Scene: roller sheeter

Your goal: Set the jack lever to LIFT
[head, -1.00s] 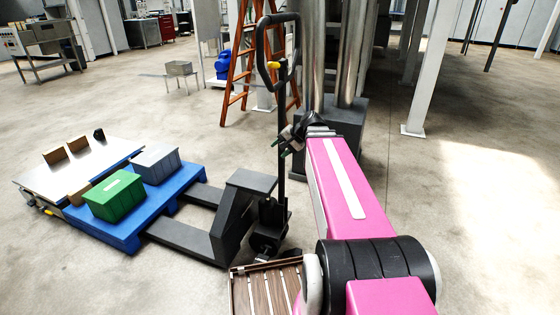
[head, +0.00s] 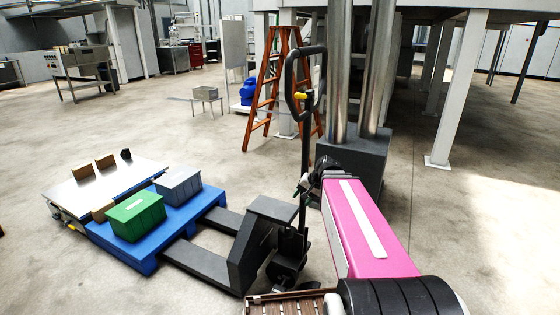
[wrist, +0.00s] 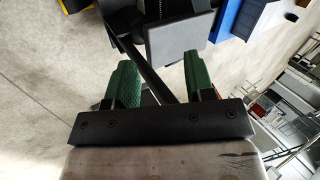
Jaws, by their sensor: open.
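The pallet jack's tall black handle stands upright with a loop grip (head: 305,80) at its top. A small yellow lever (head: 300,96) sits in the loop; its exact setting is too small to tell. My gripper (head: 307,188) is well below the lever, beside the handle's shaft (head: 306,140) in the head view. In the wrist view my gripper (wrist: 160,75) has its two green fingers spread apart. A dark bar (wrist: 140,65), apparently the handle shaft, crosses diagonally between or behind them; I cannot tell which. The lever is not recognisable in the wrist view.
The jack's forks reach under a blue pallet (head: 150,258) holding a green bin (head: 135,216) and a grey bin (head: 179,186). Open floor lies left and right.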

